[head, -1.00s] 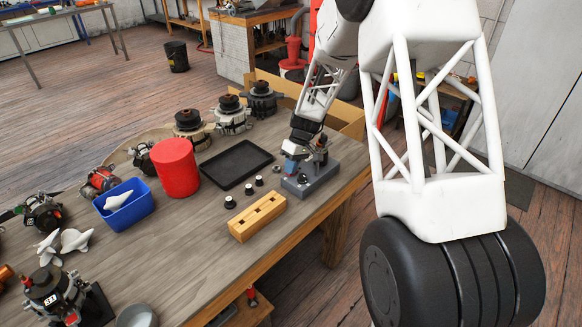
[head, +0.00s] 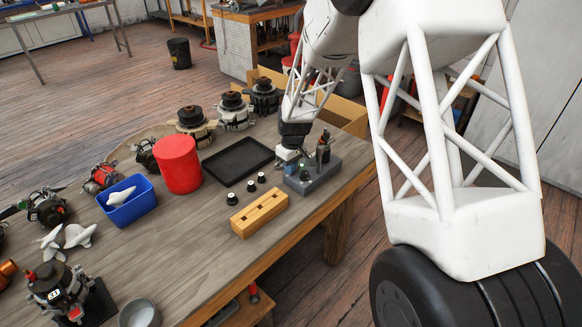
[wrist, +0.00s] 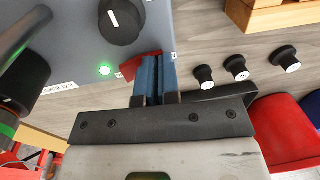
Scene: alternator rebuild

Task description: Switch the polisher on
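The polisher is a grey box (head: 315,178) at the right edge of the bench. In the wrist view its grey top (wrist: 75,25) carries a black knob (wrist: 122,20) with a white mark, a glowing green lamp (wrist: 105,70) and a partly readable label (wrist: 60,87). A red piece (wrist: 130,68), perhaps a switch, lies just left of my blue fingertips. My gripper (wrist: 157,62) is shut, its fingers side by side with only a narrow gap and nothing visible between them. I cannot tell whether they touch the red piece. In the head view my gripper (head: 289,163) is low at the box's left end.
A dark upright part (head: 323,150) stands on the box. Several small black knobs with white tops (head: 249,186) and a slotted wooden block (head: 259,214) sit nearby. A black tray (head: 238,161), red cylinder (head: 178,165) and blue bin (head: 127,204) stand farther left.

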